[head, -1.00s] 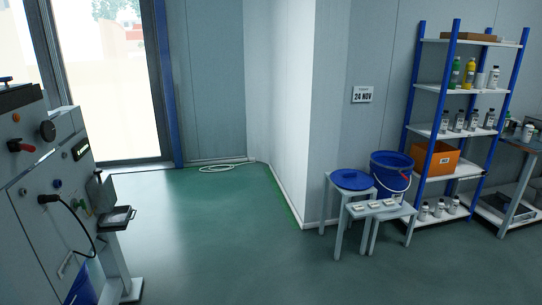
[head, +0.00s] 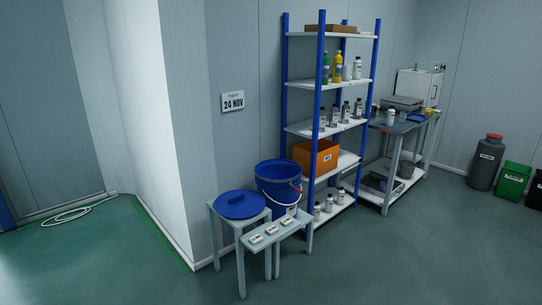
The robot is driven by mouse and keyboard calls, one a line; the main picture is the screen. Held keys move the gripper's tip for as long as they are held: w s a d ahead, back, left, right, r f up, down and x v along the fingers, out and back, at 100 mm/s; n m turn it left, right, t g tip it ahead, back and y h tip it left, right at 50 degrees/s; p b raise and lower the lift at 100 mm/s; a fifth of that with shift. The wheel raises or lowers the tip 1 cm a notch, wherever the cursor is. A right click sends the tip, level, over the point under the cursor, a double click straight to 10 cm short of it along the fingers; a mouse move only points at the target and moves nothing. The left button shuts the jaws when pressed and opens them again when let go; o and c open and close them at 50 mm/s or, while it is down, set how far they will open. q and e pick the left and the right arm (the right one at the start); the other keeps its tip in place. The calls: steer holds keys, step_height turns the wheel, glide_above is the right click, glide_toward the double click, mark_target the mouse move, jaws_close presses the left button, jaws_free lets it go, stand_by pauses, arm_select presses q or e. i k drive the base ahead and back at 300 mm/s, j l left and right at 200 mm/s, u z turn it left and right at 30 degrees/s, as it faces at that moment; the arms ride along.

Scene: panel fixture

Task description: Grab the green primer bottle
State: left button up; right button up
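A green bottle (head: 325,68) stands upright on the second shelf from the top of the blue-posted shelving rack (head: 334,83), at its left end. A blue post stands partly in front of it. A yellow bottle (head: 338,68) stands just to its right. The label on the green bottle is too small to read. Neither of my grippers shows in the head view.
A blue bucket (head: 277,183), a stool with a blue lid (head: 240,204) and a low bench (head: 275,233) stand left of the rack. A workbench (head: 404,126) stands right of it. Open floor lies in front at the right (head: 420,255).

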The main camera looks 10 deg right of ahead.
mark_target(326, 63)
steer(key=i+l+z, duration=0.1)
steer(key=i+z, duration=0.95)
steer(key=i+l+u, duration=0.15)
steer(key=i, duration=0.5)
steer(key=i+l+u, duration=0.15)
steer(key=i, duration=0.45)
